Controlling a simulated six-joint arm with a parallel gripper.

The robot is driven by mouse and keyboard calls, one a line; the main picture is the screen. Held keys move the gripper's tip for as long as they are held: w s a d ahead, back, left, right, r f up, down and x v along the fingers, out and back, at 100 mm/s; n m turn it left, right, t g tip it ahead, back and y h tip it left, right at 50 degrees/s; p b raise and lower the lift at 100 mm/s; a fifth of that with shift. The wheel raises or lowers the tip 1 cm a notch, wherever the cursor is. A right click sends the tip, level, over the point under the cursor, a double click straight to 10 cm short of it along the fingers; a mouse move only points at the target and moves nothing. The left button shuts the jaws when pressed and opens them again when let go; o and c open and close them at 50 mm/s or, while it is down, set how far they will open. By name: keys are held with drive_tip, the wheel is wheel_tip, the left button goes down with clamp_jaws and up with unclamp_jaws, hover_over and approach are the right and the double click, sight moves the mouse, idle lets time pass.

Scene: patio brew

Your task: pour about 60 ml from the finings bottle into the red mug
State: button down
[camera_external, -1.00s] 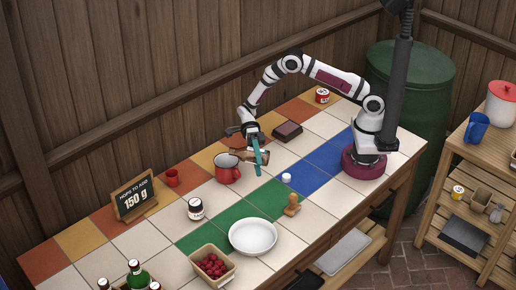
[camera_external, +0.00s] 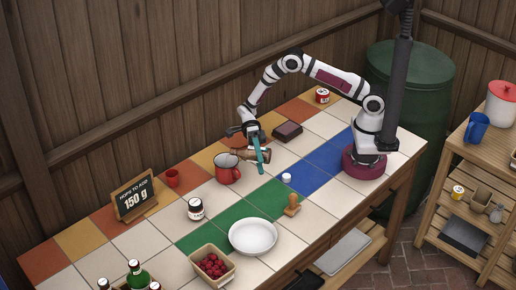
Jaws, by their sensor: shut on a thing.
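The red mug (camera_external: 228,174) stands upright on the tiled table, and its inside shows pale. My gripper (camera_external: 258,157) is shut on a brownish bottle with a pale label (camera_external: 249,155), which I take to be the finings bottle. The bottle lies nearly level in the grip, just right of the mug, with its left end close to the mug's rim. The teal fingers partly hide it. I cannot make out any liquid stream or the level in the mug.
A white-lidded jar (camera_external: 196,209), white bowl (camera_external: 253,237), wooden stamp (camera_external: 292,206) and small white cap (camera_external: 286,177) are nearer the front. A dark box (camera_external: 287,132) is behind right.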

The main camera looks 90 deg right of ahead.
drive_tip(key=shift+m+y+p, duration=0.3)
drive_tip(key=shift+m+p, duration=0.25)
drive_tip(key=shift+m, duration=0.05)
idle(1.4)
drive_tip(key=shift+n, duration=0.3)
drive_tip(key=f+n, duration=0.1)
drive_tip(key=s+f+n+t+h, duration=0.1)
drive_tip(key=f+n, duration=0.1)
drive_tip(key=shift+a+h, duration=0.1)
drive_tip(key=shift+h, duration=0.2)
drive_tip(key=shift+w+n+t, duration=0.2)
drive_tip(key=shift+n+t, duration=0.1)
drive_tip(key=shift+t, duration=0.2)
idle(0.8)
